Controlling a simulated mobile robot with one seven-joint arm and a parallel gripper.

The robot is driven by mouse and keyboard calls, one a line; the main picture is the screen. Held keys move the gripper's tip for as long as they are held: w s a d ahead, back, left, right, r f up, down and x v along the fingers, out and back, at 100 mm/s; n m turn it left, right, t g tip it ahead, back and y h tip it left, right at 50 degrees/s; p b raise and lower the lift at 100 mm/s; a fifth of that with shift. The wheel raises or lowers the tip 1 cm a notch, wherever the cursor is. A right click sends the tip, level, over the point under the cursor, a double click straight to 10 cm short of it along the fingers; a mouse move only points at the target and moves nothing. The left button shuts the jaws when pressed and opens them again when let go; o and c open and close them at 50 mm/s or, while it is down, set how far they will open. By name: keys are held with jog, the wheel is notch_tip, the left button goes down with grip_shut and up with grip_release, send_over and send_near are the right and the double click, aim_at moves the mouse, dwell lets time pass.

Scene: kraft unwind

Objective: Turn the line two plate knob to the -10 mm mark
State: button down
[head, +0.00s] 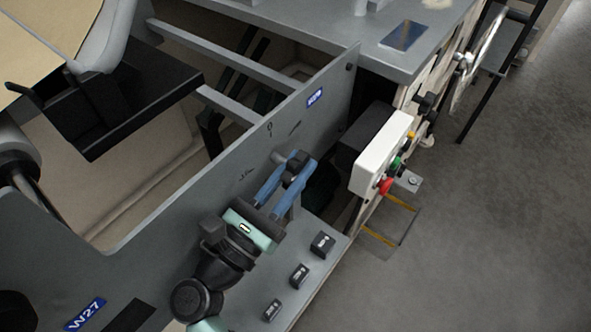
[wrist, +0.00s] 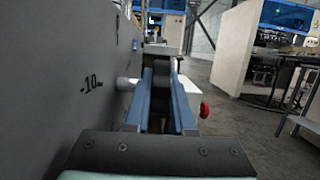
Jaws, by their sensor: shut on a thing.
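The knob (head: 299,158) is dark and sits on a light stub out from the grey side plate (head: 215,190). My gripper (head: 293,168) has blue fingers, and they are shut on the knob, one on each side. In the wrist view the dark knob (wrist: 163,64) shows between the far ends of the fingers. A black "-10" mark (wrist: 91,83) is printed on the plate left of the fingers. The same mark (head: 246,175) looks small in the head view, with other marks up and right of it. The fingers partly hide the knob, and its pointer cannot be made out.
A white control box (head: 384,153) with a red button is close right of my gripper. A grey shelf (head: 335,262) below carries small black labelled blocks (head: 322,244). Blue W26 (head: 315,97) and W27 (head: 85,314) labels are on the plate. Open floor (head: 480,230) lies at right.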

jog(key=c, duration=0.8)
grip_release()
jog(key=shift+o, duration=0.2)
jog(key=b+v, duration=0.1)
jog(key=v, duration=1.2)
